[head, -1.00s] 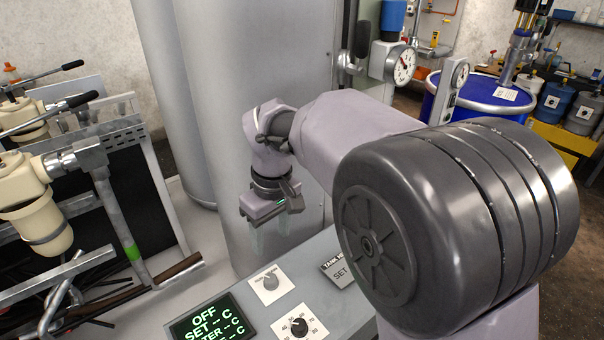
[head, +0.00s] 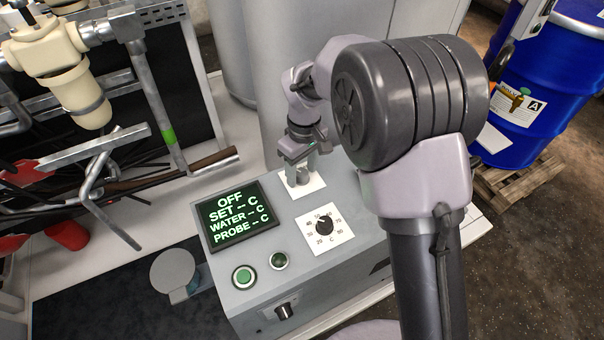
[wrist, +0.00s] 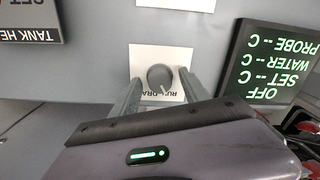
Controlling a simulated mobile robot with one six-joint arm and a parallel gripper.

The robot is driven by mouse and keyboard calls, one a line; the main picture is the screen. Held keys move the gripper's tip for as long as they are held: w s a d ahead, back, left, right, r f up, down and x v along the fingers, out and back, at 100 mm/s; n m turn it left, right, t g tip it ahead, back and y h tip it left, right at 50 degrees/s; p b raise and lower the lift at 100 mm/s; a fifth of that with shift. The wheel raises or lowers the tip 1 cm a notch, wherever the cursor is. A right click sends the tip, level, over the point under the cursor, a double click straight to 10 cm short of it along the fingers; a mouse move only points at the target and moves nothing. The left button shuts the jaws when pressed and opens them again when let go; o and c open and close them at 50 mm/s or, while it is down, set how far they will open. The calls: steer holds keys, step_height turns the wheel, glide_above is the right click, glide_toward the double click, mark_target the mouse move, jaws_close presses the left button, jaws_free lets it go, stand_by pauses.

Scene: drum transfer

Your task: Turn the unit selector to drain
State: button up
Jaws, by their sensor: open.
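The unit selector is a round grey knob (wrist: 160,76) on a white plate (wrist: 142,57) on the grey console's top. In the wrist view the plate's lettering appears upside down and is partly covered; "RU" and "DRA" can be made out. A pale pointer mark on the knob faces down toward the lettering in that view. My gripper (wrist: 160,80) is open, with one finger on each side of the knob; contact cannot be told. In the head view my gripper (head: 299,178) is over the white plate (head: 314,184), and the knob is largely hidden.
A display (head: 238,215) reading OFF lies left of the plate. A temperature dial (head: 324,227) is in front of it. A green button (head: 243,276), a darker button (head: 279,260) and a front knob (head: 284,311) are nearby. A blue drum (head: 540,90) stands at right.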

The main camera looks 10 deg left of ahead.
steer(key=shift+c, duration=0.4)
jaws_close()
steer(key=m+p, duration=0.1)
steer(key=m, duration=0.4)
steer(key=shift+m+p, duration=0.35)
steer(key=shift+m, duration=0.05)
steer(key=m, duration=0.5)
steer(key=shift+m, duration=0.7)
steer(key=shift+o, duration=0.4)
jaws_free()
